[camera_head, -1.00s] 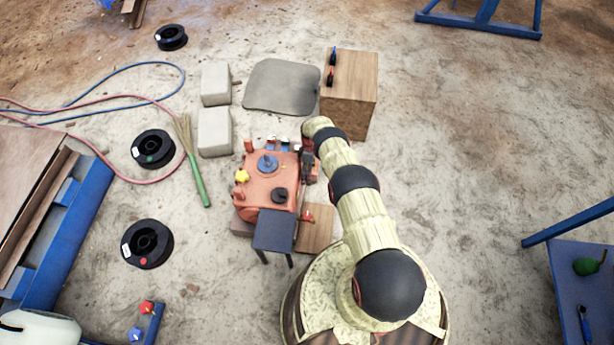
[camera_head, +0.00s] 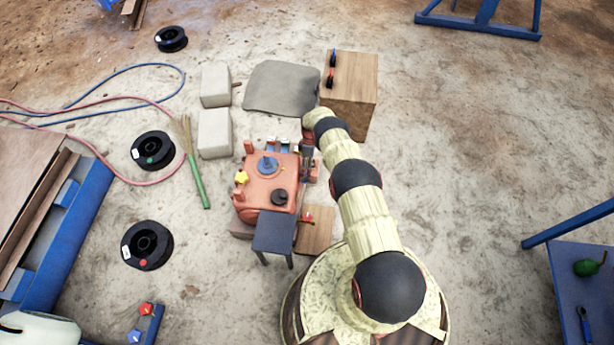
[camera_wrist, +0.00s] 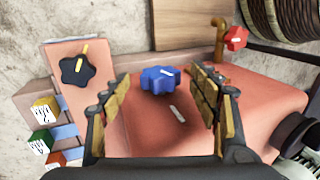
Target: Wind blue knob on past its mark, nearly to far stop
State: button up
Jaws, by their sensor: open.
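The blue knob (camera_wrist: 160,79) is star-shaped with a pale pointer line. It sits on the red machine face (camera_wrist: 158,132), and a short white mark (camera_wrist: 177,112) lies on that face just below it. My gripper (camera_wrist: 157,92) is open, with one finger to the left of the knob and one to the right. Clear gaps show on both sides, and nothing is held. In the head view my gripper (camera_head: 309,168) is at the right side of the red machine (camera_head: 268,188); I cannot make out this knob there.
A black star knob (camera_wrist: 77,67) with a yellow pointer stands left of the blue one. A red knob (camera_wrist: 235,38) on a brass stem is at upper right. Numbered blocks (camera_wrist: 42,112) line the left. A wooden crate (camera_head: 349,88) stands behind the machine.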

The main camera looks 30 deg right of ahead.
jog(key=v, duration=0.7)
jog(key=shift+r, duration=0.35)
jog(key=shift+d, duration=0.1)
jog(key=shift+w, duration=0.1)
